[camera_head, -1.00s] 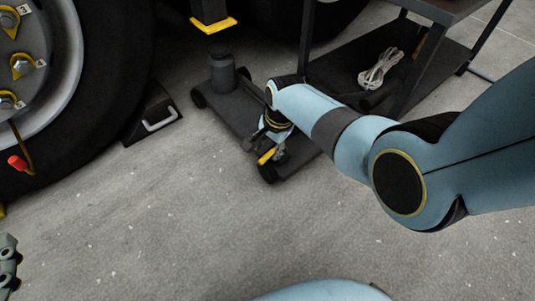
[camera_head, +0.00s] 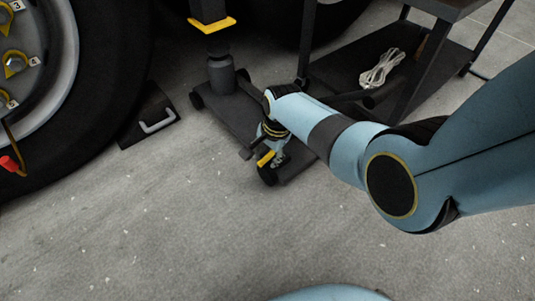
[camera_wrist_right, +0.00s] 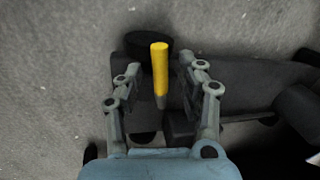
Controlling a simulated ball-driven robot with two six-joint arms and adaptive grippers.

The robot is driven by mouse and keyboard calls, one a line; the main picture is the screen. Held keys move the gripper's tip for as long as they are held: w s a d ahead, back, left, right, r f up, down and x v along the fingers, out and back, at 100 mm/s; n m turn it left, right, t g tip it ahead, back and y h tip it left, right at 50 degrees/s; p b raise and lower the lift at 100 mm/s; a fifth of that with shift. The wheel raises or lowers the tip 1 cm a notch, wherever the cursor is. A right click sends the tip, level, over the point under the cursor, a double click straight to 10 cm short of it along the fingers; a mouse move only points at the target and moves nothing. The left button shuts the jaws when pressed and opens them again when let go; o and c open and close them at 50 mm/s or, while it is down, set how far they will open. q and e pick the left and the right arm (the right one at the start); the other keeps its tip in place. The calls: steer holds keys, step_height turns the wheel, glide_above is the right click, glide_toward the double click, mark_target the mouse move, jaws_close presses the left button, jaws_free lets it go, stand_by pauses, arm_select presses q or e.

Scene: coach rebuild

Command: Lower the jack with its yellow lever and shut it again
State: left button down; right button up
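The jack (camera_head: 228,115) is a dark, low-wheeled trolley with an upright cylinder (camera_head: 222,76). The cylinder stands under a dark post with a yellow lower edge (camera_head: 212,25); I cannot tell whether they touch. The jack's yellow lever (camera_head: 265,159) is at its near end. In the right wrist view the lever (camera_wrist_right: 160,68) stands between the two fingers of my right gripper (camera_wrist_right: 162,80). The fingers are open, with a gap on each side of the lever. In the head view my right gripper (camera_head: 277,153) is partly hidden by its own wrist. My left gripper is out of view.
A large wheel (camera_head: 110,95) stands at the left, with a dark chock (camera_head: 140,130) with a pale handle beside it. A dark cart (camera_head: 345,65) carrying a coiled pale cable (camera_head: 382,68) stands behind my right arm. The near floor is clear.

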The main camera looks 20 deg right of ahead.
jaws_close()
stand_by(0.6)
